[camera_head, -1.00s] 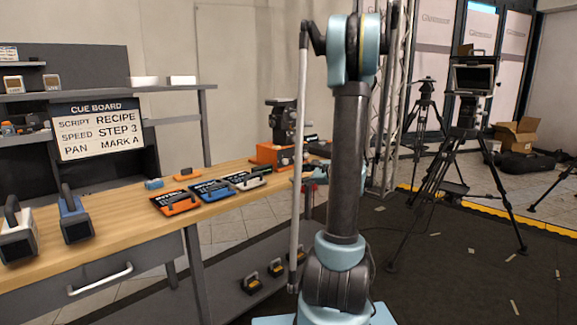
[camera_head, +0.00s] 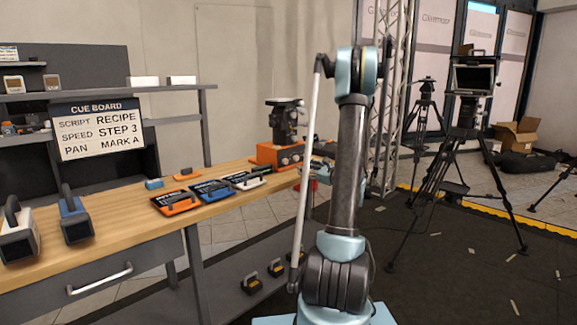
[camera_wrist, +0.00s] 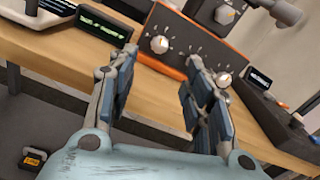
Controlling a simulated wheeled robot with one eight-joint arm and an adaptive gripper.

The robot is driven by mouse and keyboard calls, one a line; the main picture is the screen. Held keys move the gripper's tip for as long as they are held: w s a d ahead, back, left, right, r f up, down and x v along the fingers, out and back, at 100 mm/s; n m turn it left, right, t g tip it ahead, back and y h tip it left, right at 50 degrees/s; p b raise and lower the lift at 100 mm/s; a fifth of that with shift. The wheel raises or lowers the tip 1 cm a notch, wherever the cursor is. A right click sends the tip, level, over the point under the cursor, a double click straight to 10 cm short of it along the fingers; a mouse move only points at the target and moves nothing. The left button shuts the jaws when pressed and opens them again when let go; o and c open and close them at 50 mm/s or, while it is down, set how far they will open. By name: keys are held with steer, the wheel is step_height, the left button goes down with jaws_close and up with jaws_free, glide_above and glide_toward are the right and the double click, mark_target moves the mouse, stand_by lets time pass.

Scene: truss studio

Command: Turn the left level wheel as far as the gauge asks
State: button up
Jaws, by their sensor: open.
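The left level wheel, a pale knob (camera_wrist: 160,44), sits on the dark front panel of an orange-edged console (camera_wrist: 240,57) in the wrist view. Small marks surround it. A second knob (camera_wrist: 224,79) is on the right of the same panel, partly behind my right finger. My gripper (camera_wrist: 163,66) is open and empty, its fingers pointing at the panel. The left wheel shows between the fingertips, apart from them. A dark display with green text (camera_wrist: 103,25) stands left of the panel; its text is too small to read. The console also shows in the head view (camera_head: 279,153).
A small display (camera_wrist: 258,80) stands right of the panel. Orange, blue and white-edged slates (camera_head: 212,190) lie on the wooden bench (camera_head: 110,245). A cue board (camera_head: 97,129) stands behind. Tripods (camera_head: 465,150) stand on the open floor at right.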

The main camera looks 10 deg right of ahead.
mark_target(287, 161)
steer(key=x, duration=1.2)
steer(key=c, duration=1.1)
